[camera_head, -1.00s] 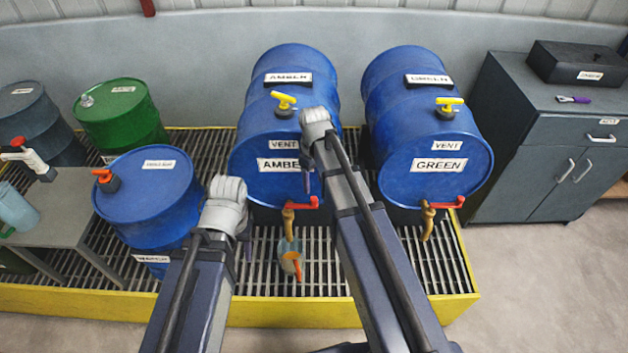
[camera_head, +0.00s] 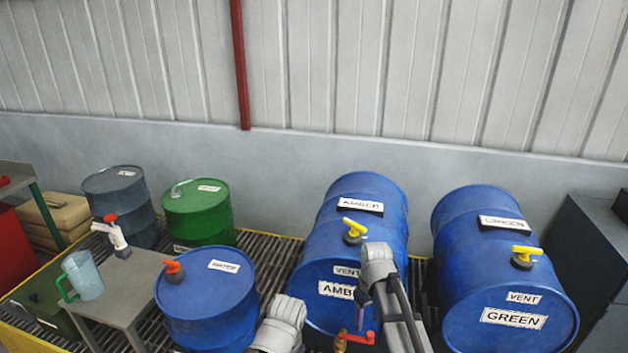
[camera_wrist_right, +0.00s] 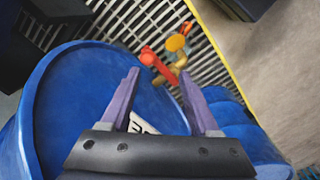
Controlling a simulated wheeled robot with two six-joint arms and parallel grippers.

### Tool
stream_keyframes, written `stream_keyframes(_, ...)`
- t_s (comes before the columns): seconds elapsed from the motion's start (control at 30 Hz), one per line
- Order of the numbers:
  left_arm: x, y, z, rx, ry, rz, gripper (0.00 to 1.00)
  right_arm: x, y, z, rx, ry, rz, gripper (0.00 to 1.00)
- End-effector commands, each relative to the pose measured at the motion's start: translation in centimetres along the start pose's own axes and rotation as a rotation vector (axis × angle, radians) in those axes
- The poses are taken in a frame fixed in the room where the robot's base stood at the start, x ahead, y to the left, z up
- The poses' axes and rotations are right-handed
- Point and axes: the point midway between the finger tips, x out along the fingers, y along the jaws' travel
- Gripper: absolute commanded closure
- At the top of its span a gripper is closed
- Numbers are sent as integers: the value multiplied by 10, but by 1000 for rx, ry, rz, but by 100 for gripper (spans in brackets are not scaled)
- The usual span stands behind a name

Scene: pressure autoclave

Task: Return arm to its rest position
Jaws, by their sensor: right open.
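My right arm (camera_head: 398,315) reaches up from the bottom in front of the blue AMBER drum (camera_head: 318,262). Its gripper (camera_head: 361,303) points down close to the drum's front face, above the red-handled brass tap (camera_head: 352,339). In the right wrist view the gripper's purple fingers (camera_wrist_right: 160,73) stand apart with nothing between them. A red-handled tap (camera_wrist_right: 160,68) shows beyond the fingertips. My left arm's grey wrist (camera_head: 279,326) is at the bottom, right of the smaller blue drum (camera_head: 205,285). Its fingers are hidden.
The GREEN drum (camera_head: 470,260) lies to the right, with a dark cabinet (camera_head: 590,235) beyond. A green drum (camera_head: 197,210), a grey drum (camera_head: 122,195) and a small table (camera_head: 130,280) with a jug (camera_head: 84,275) are left. A wall (camera_head: 270,160) closes the back.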

Motion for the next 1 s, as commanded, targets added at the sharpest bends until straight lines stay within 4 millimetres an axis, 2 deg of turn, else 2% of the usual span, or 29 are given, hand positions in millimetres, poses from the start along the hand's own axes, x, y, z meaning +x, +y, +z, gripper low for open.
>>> stream_keyframes(0.03,-4,0,0,0,0,0,48,-4,-29,13,5,-8,5,38)
stream_keyframes(0.2,-12,-1,1,0,0,0,48,-13,-108,51,79,-39,39,38)
stream_keyframes(0.3,-16,-2,1,0,0,0,48,-17,-139,70,118,-49,59,38)
stream_keyframes(0.4,-17,-2,1,0,0,0,48,-19,-158,83,147,-54,74,38)
stream_keyframes(0.53,-18,-2,1,0,0,0,48,-19,-166,89,165,-56,83,38)
stream_keyframes(1.0,-17,-2,1,0,0,0,48,-19,-166,88,167,-56,83,38)
